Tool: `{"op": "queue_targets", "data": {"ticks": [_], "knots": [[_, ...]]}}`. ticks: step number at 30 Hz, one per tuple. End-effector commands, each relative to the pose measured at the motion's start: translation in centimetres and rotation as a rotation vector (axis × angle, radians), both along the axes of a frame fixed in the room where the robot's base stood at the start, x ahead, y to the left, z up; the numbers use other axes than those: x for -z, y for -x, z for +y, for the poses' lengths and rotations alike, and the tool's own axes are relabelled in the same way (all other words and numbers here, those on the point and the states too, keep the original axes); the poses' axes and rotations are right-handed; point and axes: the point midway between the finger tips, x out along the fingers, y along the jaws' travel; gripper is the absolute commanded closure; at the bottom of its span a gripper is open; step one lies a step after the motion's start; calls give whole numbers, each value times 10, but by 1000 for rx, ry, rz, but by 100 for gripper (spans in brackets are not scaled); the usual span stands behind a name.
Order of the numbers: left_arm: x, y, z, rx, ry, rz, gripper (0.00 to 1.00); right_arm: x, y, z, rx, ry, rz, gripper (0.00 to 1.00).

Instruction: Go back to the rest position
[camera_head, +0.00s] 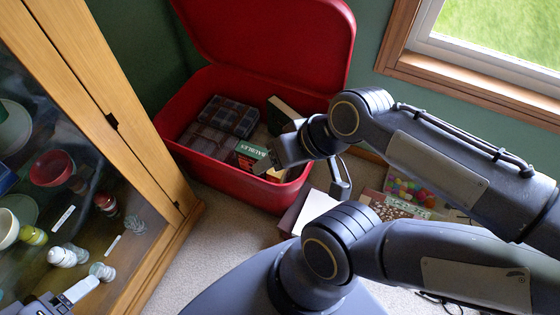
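A jointed grey arm of mine reaches in from the right edge. Its gripper (272,164) is over the front right part of an open red chest (235,186). The fingertips are small and dark, so I cannot tell whether they are open or shut, or whether they touch anything. Another thick grey arm link of mine crosses the lower right and hides part of the floor. At the bottom left corner a grey part shows by the cabinet glass; I cannot tell whether it is my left gripper or a reflection.
The chest holds plaid boxes (229,115) and a green "BAUBLES" box (249,154); its lid (270,40) is up. A wooden glass-door cabinet (150,160) with dishes stands left. Boxes (414,190) lie right of the chest. Carpet (215,225) is clear between cabinet and chest.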

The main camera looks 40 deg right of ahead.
Motion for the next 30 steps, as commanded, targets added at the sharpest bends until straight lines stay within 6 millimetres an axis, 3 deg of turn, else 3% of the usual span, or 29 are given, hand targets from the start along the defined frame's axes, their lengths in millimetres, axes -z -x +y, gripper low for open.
{"op": "queue_targets", "data": {"ticks": [12,17,23,30], "knots": [[-1,0,0,0,0,0,28,-1,8,4,-27,15,-25,41],[-18,0,0,0,0,0,28,-18,8,4,-26,14,-25,41],[-77,0,0,0,0,0,28,-77,7,4,-26,14,-25,41],[-173,0,0,0,0,-1,28,-173,7,4,-25,15,-25,41]]}}
